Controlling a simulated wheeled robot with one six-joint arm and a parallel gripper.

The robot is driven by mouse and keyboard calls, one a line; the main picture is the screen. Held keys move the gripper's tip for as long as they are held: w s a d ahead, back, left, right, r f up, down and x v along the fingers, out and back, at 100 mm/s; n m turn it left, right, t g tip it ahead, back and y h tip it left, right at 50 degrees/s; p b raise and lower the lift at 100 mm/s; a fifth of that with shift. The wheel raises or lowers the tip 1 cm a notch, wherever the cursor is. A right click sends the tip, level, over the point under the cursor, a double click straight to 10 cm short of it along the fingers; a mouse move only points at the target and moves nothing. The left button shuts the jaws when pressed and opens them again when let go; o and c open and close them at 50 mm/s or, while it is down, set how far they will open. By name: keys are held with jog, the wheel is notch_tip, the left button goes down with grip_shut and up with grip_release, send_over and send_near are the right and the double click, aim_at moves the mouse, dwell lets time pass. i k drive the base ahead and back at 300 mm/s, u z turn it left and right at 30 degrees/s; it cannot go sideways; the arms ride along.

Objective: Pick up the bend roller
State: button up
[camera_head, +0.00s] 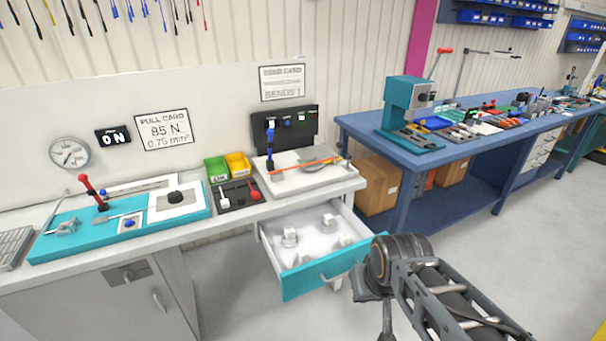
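The teal-fronted drawer (316,277) below the bench stands pulled open. Several small pale pieces lie in it, one at the left (290,238) and one at the back (328,224). They look like rollers or blocks, but I cannot tell which is the bend roller. My dark arm comes in from the lower right, just right of the drawer front. My gripper (375,298) seems to hang at the arm's near end, mostly hidden by my own links, and its fingers cannot be made out. I see nothing held in it.
On the bench are a teal board (125,222), green (216,170) and yellow (238,164) bins, and a white fixture (300,180) with a blue lever. A blue workbench (390,140) with cartons below stands to the right. The floor between is clear.

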aim_at(289, 240)
jog(key=u, duration=0.85)
jog(key=i, duration=1)
jog(key=u, duration=0.1)
